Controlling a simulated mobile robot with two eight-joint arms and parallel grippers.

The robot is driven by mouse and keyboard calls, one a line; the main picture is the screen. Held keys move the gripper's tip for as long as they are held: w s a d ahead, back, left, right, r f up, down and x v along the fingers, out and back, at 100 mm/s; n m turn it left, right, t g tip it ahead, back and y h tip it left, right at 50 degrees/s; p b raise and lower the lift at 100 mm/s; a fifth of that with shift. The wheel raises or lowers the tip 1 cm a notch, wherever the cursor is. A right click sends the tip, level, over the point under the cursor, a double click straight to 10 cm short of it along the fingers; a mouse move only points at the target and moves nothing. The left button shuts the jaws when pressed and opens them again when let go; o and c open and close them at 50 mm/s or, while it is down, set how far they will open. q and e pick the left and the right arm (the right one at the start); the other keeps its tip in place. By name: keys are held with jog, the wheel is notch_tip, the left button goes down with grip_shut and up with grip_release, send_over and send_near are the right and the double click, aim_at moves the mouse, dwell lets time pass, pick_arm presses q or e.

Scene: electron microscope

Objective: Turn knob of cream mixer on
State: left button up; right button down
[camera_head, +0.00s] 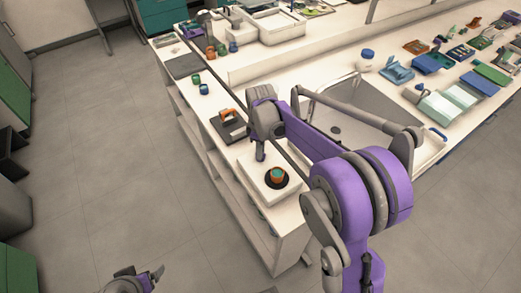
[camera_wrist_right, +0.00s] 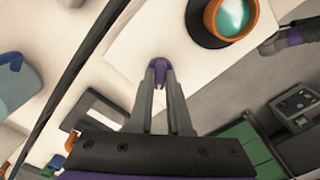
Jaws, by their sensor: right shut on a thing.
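The cream mixer (camera_head: 250,164) is a white box on the near end of the bench. An orange cup (camera_head: 276,174) with teal contents stands on its round black plate. The cup also shows at the top of the right wrist view (camera_wrist_right: 232,17). My right gripper (camera_head: 260,156) reaches down to the mixer's top beside the plate. In the right wrist view its grey fingers are closed around a small purple piece, apparently the knob (camera_wrist_right: 158,66); the fingers partly hide it. My left gripper (camera_head: 141,275) is low at the left, away from the bench, with its fingers apart and empty.
A dark scale-like device (camera_head: 228,127) with an orange item stands behind the mixer. Small green and blue jars (camera_head: 203,89) are farther back. A sink (camera_head: 345,110) lies to the right behind my right arm. The floor left of the bench is clear.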

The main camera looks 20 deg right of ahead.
jog(key=m, duration=0.4)
jog(key=m+b, duration=0.1)
jog(key=m, duration=0.3)
jog(key=shift+m, duration=0.4)
jog(key=m, duration=0.4)
jog(key=shift+m, duration=2)
jog(key=c, duration=0.9)
grip_release()
jog(key=shift+o, duration=0.2)
notch_tip(320, 180, up, 11)
